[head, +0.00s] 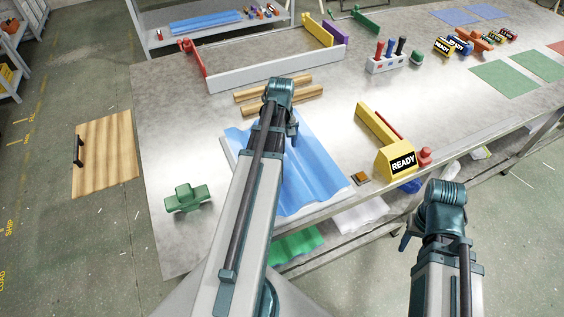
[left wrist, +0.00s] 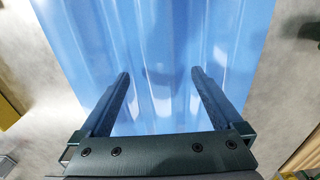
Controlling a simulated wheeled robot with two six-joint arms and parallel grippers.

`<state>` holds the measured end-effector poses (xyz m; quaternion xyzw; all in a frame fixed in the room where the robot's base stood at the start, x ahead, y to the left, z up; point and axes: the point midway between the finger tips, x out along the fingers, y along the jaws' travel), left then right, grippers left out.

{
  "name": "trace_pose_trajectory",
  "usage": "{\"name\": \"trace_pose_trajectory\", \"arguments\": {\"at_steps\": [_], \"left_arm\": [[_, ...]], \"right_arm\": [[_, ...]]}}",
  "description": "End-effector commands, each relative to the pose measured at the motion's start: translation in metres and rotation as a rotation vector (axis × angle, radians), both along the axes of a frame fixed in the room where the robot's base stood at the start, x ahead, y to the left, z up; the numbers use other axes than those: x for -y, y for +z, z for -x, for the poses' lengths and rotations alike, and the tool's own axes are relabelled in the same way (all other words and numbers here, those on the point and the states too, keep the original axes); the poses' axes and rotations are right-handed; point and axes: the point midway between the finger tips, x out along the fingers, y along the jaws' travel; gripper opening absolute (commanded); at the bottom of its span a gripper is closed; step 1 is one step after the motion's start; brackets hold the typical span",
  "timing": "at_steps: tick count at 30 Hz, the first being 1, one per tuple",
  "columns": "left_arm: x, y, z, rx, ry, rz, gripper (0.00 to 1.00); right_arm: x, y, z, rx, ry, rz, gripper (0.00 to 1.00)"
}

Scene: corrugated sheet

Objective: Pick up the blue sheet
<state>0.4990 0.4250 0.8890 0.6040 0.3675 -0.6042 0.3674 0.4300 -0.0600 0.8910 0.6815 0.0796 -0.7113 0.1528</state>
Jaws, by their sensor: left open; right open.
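The blue sheet (head: 318,165) is corrugated and lies on the metal table near its front edge, with my left arm covering part of it in the head view. It also fills much of the left wrist view (left wrist: 160,25). My left gripper (head: 292,132) is over the sheet. In the left wrist view its two fingers (left wrist: 160,74) are apart with the sheet's surface behind them and nothing clamped between; whether they touch it I cannot tell. My right gripper (head: 405,241) is off the front of the table at the lower right, away from the sheet, its fingers mostly hidden.
Wooden strips (head: 275,104) lie just behind the sheet. A green block (head: 187,199) is to its left. A yellow READY block (head: 397,160) and a red knob (head: 425,157) are to its right. A low grey-walled frame (head: 278,66) stands farther back.

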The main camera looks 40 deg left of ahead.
Motion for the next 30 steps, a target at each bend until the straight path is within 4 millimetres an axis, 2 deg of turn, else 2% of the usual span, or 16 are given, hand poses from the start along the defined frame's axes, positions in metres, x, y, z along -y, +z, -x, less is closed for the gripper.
{"name": "trace_pose_trajectory", "arguments": {"at_steps": [7, 18, 27, 30], "left_arm": [[0.001, -0.009, 0.0, 0.0, 0.0, 0.0, 1.0], [0.003, -0.051, 0.0, 0.001, 0.0, 0.0, 1.0], [0.003, -0.05, 0.0, 0.001, 0.0, 0.0, 1.0], [0.003, -0.05, 0.0, 0.001, 0.0, 0.0, 0.82]], "right_arm": [[0.0, -0.009, 0.0, 0.0, 0.0, 0.0, 0.5], [0.0, -0.051, 0.0, 0.0, 0.0, 0.0, 0.5], [0.0, -0.05, 0.0, 0.0, 0.0, 0.0, 0.5], [0.0, -0.05, 0.0, 0.0, 0.0, 0.0, 0.5]]}}
